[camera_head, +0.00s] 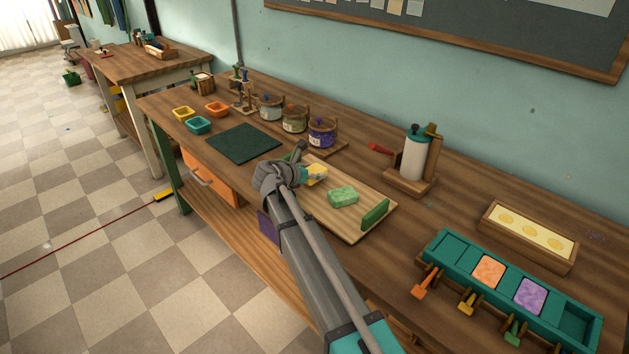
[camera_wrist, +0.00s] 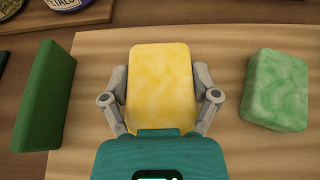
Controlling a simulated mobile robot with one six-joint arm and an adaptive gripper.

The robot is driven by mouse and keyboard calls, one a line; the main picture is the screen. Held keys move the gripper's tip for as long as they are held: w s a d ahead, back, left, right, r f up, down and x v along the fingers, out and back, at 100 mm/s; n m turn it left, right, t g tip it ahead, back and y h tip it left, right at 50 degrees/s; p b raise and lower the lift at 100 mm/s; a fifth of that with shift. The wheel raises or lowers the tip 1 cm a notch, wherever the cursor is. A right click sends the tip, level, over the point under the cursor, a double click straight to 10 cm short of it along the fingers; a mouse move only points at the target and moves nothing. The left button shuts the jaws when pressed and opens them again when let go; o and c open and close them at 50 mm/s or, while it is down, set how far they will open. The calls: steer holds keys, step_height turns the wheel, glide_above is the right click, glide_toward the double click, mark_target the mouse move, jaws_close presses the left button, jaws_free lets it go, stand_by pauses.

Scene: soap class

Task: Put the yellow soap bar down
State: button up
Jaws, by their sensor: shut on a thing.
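The yellow soap bar (camera_wrist: 161,85) is between the two fingers of my gripper (camera_wrist: 162,98), which is shut on it. In the head view the yellow soap bar (camera_head: 316,173) shows partly behind my gripper (camera_head: 303,172), over the left part of the light wooden board (camera_head: 325,217). I cannot tell whether the bar touches the board. A green marbled soap bar (camera_head: 343,196) lies on the board to the right of the yellow one, apart from it; it also shows in the wrist view (camera_wrist: 276,90).
Green upright pieces stand at the board's right end (camera_head: 375,215) and left end (camera_wrist: 45,95). Jars (camera_head: 322,132) stand behind. A teal mould (camera_head: 447,244) holds orange and purple blocks at right. A dark green mat (camera_head: 243,143) lies bare at left.

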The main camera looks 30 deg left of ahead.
steer(key=shift+f+b, duration=0.5)
steer(key=shift+f, duration=0.35)
steer(key=shift+f, duration=0.15)
steer(key=o, duration=1)
steer(key=shift+o, duration=0.2)
steer(key=shift+r, duration=0.25)
steer(key=p+v, duration=0.4)
steer(key=v, duration=0.6)
steer(key=shift+s+r, duration=0.15)
steer(key=shift+s, duration=0.05)
steer(key=shift+p+v, duration=0.3)
steer(key=shift+v, duration=0.45)
